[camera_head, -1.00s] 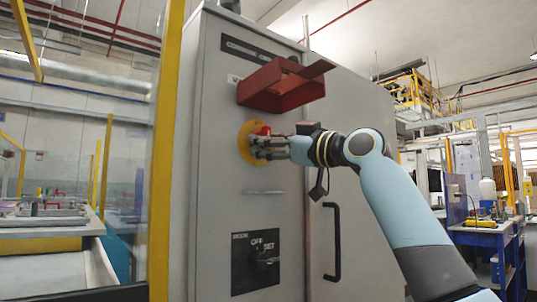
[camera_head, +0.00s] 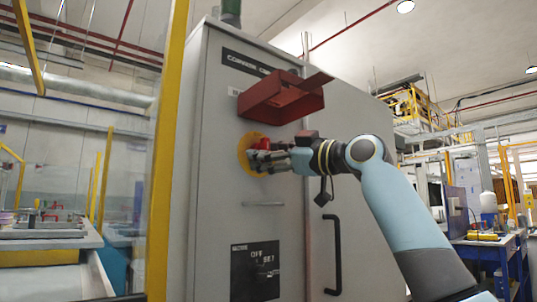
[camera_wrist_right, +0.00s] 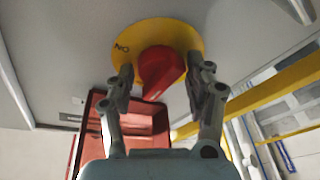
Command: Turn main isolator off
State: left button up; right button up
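The main isolator is a red knob (camera_head: 263,143) on a round yellow plate (camera_head: 244,154), on the front of a grey cabinet (camera_head: 215,110). My right gripper (camera_head: 262,160) is at the knob, covering part of it in the head view. In the right wrist view, the red knob (camera_wrist_right: 161,70) sits on the yellow plate (camera_wrist_right: 190,35), and lettering shows at the plate's left edge. My right gripper (camera_wrist_right: 160,75) is open there, with one finger on each side of the knob. Gaps show between knob and fingers. My left gripper is not in view.
An open red box-like cover (camera_head: 282,100) sticks out just above the knob. Below are a small bar handle (camera_head: 263,204) and a black panel (camera_head: 255,271) with a rotary switch. A long black door handle (camera_head: 334,255) is to the right. A yellow post (camera_head: 167,150) stands left.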

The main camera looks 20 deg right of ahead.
jog(key=shift+o, duration=0.9)
jog(key=v, duration=1.2)
jog(key=shift+r, duration=0.1)
